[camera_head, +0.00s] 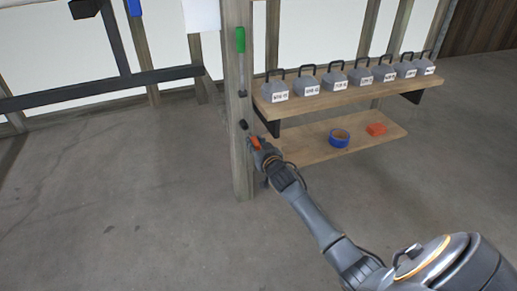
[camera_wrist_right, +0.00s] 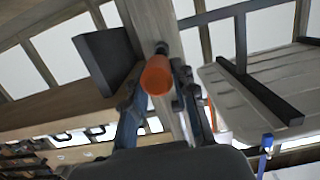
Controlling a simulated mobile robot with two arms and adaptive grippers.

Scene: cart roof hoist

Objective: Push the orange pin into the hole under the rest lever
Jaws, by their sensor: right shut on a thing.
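The orange pin (camera_head: 256,143) is in my right gripper (camera_head: 259,147), beside the wooden post (camera_head: 243,170). In the right wrist view the pin (camera_wrist_right: 156,76) points away from the camera, between the two fingers (camera_wrist_right: 160,100), with a dark part (camera_wrist_right: 161,48) at its far end against the post. I cannot tell whether its tip is in a hole. A lever with a green grip (camera_head: 240,40) stands upright on the post, above the pin. A small black part (camera_head: 243,125) sits on the post just above the gripper; the hole itself is not discernible. My left gripper is not in view.
An upper shelf (camera_head: 335,93) right of the post carries several grey labelled weights (camera_head: 307,86). The lower shelf (camera_head: 300,150) holds blue tape (camera_head: 340,138) and an orange block (camera_head: 376,130). The floor left of the post is clear.

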